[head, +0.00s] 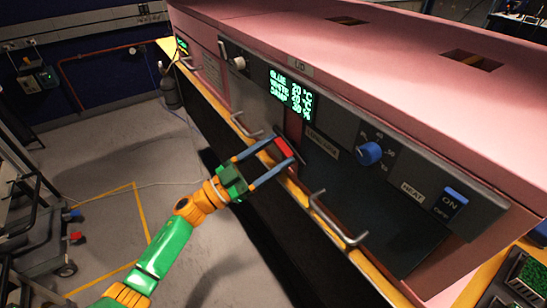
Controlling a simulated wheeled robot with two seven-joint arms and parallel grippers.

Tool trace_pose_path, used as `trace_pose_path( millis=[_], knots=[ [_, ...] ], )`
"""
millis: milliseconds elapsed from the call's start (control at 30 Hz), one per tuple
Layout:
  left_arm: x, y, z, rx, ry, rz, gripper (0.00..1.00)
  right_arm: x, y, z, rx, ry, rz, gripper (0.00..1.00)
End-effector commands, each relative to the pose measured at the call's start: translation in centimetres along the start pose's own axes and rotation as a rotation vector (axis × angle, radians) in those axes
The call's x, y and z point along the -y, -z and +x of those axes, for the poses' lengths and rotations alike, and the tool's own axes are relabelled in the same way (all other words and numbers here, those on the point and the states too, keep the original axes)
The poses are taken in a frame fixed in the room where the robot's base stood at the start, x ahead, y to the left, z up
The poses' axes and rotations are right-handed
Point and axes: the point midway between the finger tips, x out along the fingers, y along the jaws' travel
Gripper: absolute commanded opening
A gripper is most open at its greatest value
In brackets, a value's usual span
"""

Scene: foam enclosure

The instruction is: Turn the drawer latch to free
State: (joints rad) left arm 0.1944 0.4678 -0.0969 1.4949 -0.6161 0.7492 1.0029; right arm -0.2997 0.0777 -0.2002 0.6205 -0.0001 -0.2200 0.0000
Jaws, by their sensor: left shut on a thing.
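The drawer latch (283,148) is a small red piece on the front of the pink machine, just left of a dark panel (350,190). My left gripper (285,149) reaches it from the lower left. Its two blue fingers lie on either side of the latch, shut on it. The fingers partly cover the latch's edges, so its exact angle is hard to tell. My right gripper is out of view.
Metal handles (338,219) stick out along the machine's lower front. A blue knob (370,153), a blue switch (453,199) and a green-lettered display (291,94) sit on its face. An orange edge runs below. Open floor (100,170) lies to the left.

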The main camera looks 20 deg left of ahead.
Motion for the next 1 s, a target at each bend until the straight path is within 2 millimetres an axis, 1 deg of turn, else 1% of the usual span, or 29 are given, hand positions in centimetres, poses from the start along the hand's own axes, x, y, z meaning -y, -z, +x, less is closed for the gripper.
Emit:
trace_pose_path(
  millis=[33,100,500,700,1000],
  knots=[
    [0.0,-0.4,-0.2,0.003,-0.017,0.040,0.14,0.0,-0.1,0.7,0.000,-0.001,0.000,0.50],
    [0.0,-0.4,-0.2,0.002,-0.043,0.104,0.14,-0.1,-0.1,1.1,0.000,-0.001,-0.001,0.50],
    [0.4,-0.2,-0.1,0.003,-0.189,0.456,0.14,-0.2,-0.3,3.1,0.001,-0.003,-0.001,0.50],
    [0.5,-0.1,0.0,0.002,-0.262,0.631,0.14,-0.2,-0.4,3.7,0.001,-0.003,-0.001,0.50],
    [0.7,0.2,0.1,0.002,-0.368,0.888,0.14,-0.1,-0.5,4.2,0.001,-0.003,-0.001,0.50]
  ],
)
